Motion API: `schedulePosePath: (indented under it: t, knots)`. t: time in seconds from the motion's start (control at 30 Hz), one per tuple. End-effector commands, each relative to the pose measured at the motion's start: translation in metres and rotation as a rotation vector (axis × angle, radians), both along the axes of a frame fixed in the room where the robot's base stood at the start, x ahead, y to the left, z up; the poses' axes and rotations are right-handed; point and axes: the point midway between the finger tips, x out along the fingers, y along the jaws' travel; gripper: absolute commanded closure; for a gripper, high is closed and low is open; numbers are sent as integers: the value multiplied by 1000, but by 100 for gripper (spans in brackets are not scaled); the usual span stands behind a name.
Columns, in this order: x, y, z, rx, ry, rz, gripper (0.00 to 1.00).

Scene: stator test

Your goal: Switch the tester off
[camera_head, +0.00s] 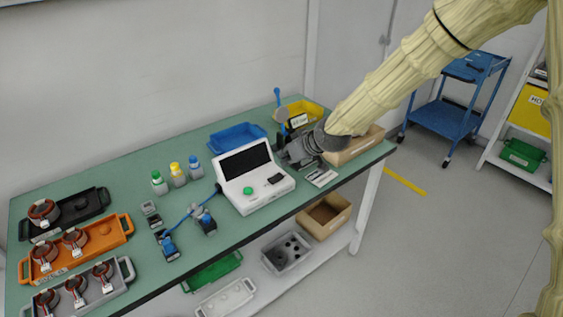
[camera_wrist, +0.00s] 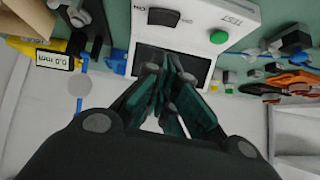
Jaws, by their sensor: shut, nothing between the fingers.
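The tester (camera_head: 262,200) is a white box on the green bench with a raised dark screen (camera_head: 245,159). It has a round green button (camera_head: 247,190) and a black rocker switch (camera_head: 274,179) on its top. In the wrist view the tester (camera_wrist: 200,14) is at the top, with the black switch (camera_wrist: 163,17) left of the green button (camera_wrist: 218,37). My gripper (camera_head: 284,143) is beside the right edge of the screen, apart from the switch. In the wrist view my closed, empty gripper fingers (camera_wrist: 170,66) cover part of the screen. The switch's position cannot be told.
A cardboard box (camera_head: 355,146) is right of my gripper. Bench space before the tester is narrow.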

Motion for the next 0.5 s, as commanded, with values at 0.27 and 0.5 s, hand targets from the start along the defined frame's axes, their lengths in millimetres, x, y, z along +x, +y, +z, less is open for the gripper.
schedulePosePath:
  t: [0.27, 0.5]
  knots:
    - [-18, -12, 22, 1, -2, -1, 100]
    - [-25, -16, 30, 0, 0, 0, 100]
